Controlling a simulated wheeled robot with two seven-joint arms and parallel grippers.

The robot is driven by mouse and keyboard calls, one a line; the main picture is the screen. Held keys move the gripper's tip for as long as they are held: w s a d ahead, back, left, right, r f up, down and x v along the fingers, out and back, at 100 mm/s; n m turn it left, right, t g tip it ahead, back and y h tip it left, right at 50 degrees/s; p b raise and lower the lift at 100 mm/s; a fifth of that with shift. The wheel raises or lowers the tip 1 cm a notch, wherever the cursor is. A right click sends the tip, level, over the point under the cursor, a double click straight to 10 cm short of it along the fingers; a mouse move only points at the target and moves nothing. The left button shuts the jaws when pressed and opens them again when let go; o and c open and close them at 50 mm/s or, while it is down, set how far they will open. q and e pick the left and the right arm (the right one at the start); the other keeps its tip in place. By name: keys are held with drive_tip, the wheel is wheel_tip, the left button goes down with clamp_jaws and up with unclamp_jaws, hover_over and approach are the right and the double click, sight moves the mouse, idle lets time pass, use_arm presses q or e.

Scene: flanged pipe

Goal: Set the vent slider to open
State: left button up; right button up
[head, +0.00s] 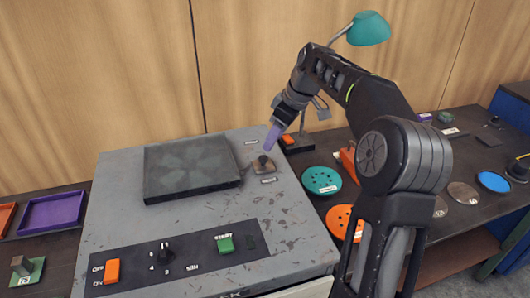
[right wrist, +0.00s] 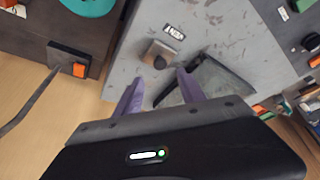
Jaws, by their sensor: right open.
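The vent slider (head: 264,164) is a small dark knob on a brownish plate, on the grey machine top (head: 120,228) right of the dark square vent (head: 190,168). Small white labels sit at its far and near ends, too small to read. My right gripper (head: 270,142), with purple fingers, points down just above the slider. In the right wrist view the gripper (right wrist: 160,76) is open, and the slider knob (right wrist: 160,62) shows just beyond the gap between the fingertips. I cannot tell whether they touch it. My left gripper is not in view.
The machine's front panel has an orange switch (head: 112,271), a black dial (head: 165,252) and a green button (head: 225,244). A teal disc (head: 321,180) and an orange disc (head: 341,221) lie on the dark bench at right. A teal lamp (head: 368,28) stands behind my right arm.

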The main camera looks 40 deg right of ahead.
sight(264, 157)
drive_tip(key=p+x, duration=0.1)
drive_tip(key=x, duration=0.6)
drive_tip(key=shift+f, duration=0.1)
clamp_jaws()
idle(0.4)
idle(0.9)
